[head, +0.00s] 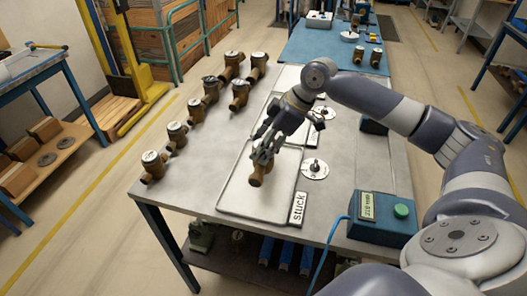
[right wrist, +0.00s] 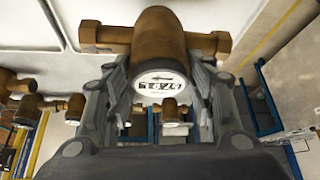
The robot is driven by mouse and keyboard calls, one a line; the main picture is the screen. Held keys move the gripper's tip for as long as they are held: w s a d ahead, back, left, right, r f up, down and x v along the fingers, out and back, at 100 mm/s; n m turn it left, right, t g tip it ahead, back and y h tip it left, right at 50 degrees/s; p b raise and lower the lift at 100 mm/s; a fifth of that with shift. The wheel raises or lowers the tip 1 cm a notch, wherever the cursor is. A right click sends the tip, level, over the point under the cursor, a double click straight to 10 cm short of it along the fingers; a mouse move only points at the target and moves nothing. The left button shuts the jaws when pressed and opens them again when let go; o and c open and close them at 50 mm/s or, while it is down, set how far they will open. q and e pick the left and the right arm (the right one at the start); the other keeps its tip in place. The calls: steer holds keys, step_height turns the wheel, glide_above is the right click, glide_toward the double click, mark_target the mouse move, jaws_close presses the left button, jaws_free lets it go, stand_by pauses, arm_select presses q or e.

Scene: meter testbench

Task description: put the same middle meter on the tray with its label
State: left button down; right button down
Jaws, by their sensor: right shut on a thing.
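My right gripper (head: 264,152) is shut on a brown brass meter (head: 256,178). In the head view the meter hangs tilted over the near white tray (head: 232,200); I cannot tell whether it touches the tray. In the right wrist view the meter (right wrist: 158,45) sits between the two fingers, with its white dial (right wrist: 160,80) facing the camera. The dial has an arrow and a row of digits. A label reading "stuck" (head: 298,208) lies at the near tray's right corner. My left gripper is not in view.
Several brass meters (head: 153,165) stand along the table's left side. White discs with dark knobs (head: 314,169) lie right of the trays. A teal box (head: 380,228) with a display and green button stands at the front right. A blue mat (head: 310,45) covers the far end.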

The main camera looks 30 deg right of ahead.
step_height(320, 180, down, 2)
steer(key=shift+s+f+p, duration=0.1)
steer(key=shift+p, duration=0.25)
steer(key=shift+f, duration=0.45)
steer(key=c, duration=0.7)
jaws_free()
steer(key=shift+f, duration=0.1)
steer(key=b+v, duration=0.1)
steer(key=v, duration=1.1)
steer(key=shift+s+b, duration=0.1)
steer(key=shift+b, duration=0.2)
steer(key=shift+a, duration=0.1)
